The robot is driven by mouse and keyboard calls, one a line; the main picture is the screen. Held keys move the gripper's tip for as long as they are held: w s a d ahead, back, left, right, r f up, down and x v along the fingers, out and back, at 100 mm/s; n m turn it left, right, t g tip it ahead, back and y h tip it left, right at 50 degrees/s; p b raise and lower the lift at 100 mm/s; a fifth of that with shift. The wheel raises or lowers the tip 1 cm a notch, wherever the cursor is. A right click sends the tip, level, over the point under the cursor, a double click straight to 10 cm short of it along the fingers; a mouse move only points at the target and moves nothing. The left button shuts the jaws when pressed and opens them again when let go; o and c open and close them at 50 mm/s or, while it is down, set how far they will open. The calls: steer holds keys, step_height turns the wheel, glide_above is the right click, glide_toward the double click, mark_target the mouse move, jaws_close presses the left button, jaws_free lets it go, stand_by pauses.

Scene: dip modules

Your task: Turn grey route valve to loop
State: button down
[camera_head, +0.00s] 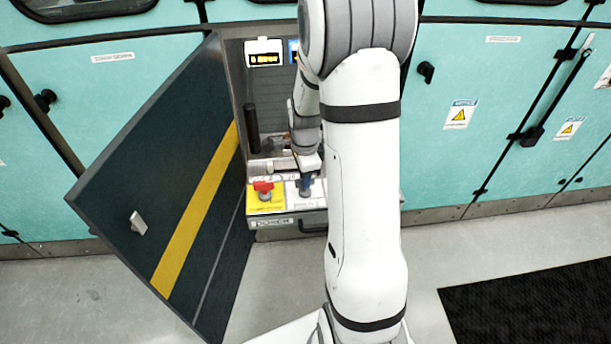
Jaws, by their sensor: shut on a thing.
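My gripper (306,176) reaches down into the open cabinet bay, over the white part of a pull-out panel (290,222). It is shut on a small blue-grey valve handle (305,188) on that part. The fingers and my arm cover much of the handle, so its exact angle and any markings are unclear. I cannot make out a separate grey route valve. The panel's right part is hidden behind my arm. A red valve handle (263,186) sits on the yellow plate (265,202) just left of my gripper, apart from it.
A dark cabinet door (185,170) with a yellow stripe stands open at left. A small display (264,58) with yellow text is at the top of the bay. A dark upright cylinder (251,128) stands behind the panel. Closed teal doors (455,75) are at right; a black mat (530,310) lies on the floor.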

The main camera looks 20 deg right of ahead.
steer(key=shift+m, duration=0.9)
steer(key=c, duration=1.4)
jaws_free()
step_height(320, 180, up, 8)
steer(key=shift+f+p, duration=0.1)
steer(key=shift+p, duration=0.3)
